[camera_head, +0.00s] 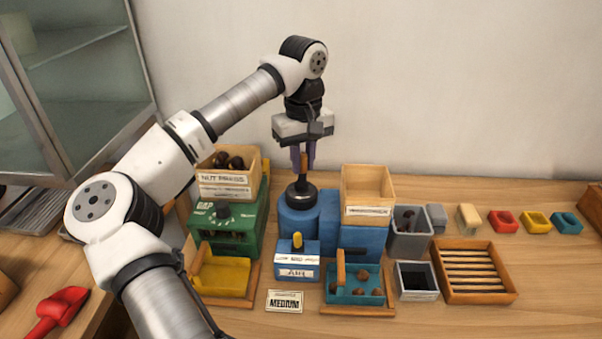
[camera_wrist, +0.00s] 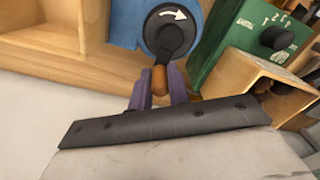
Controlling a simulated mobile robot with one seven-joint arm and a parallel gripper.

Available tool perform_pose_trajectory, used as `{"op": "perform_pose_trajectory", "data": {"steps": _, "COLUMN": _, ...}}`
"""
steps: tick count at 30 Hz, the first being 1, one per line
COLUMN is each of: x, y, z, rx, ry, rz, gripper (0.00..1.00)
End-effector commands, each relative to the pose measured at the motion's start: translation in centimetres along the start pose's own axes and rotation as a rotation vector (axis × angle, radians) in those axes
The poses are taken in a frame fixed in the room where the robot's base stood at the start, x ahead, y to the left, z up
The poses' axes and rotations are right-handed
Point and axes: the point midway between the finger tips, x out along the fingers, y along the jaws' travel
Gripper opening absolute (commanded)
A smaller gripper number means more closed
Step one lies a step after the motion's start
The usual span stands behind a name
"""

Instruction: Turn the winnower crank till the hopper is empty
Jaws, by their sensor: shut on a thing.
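The blue winnower (camera_head: 299,222) stands mid-table. Its crank is a black disc (camera_head: 301,194) on top with an upright brown handle (camera_head: 303,166). My gripper (camera_head: 303,160) points down from above, its purple fingers shut on the handle. In the wrist view, the fingers of my gripper (camera_wrist: 159,88) flank the brown handle (camera_wrist: 159,80), and the black crank disc (camera_wrist: 168,32) carries a white curved arrow. The winnower's wooden hopper (camera_head: 367,211) is at the right; its visible inner walls are bare, its bottom hidden. A teal tray (camera_head: 341,298) in front holds several chestnuts.
A green machine (camera_head: 226,240) with a wooden box of chestnuts (camera_head: 228,181) stands close left. A blue AIR box (camera_head: 298,269) with a yellow lever and a MEDIUM card (camera_head: 285,301) are in front. Grey bins (camera_head: 408,245) and a slatted tray (camera_head: 478,298) stand right.

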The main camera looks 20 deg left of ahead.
Motion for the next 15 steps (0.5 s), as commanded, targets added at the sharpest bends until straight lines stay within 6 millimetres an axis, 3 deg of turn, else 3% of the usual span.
{"op": "perform_pose_trajectory", "data": {"steps": 1, "x": -0.06, "y": 0.0, "z": -0.06, "rx": -0.001, "ry": 0.003, "rz": 0.002, "gripper": 0.2}}
{"op": "perform_pose_trajectory", "data": {"steps": 6, "x": -0.05, "y": -0.01, "z": -0.03, "rx": -0.001, "ry": 0.002, "rz": 0.001, "gripper": 0.42}}
{"op": "perform_pose_trajectory", "data": {"steps": 15, "x": -0.19, "y": -0.02, "z": -0.01, "rx": 0.0, "ry": 0.001, "rz": 0.001, "gripper": 0.42}}
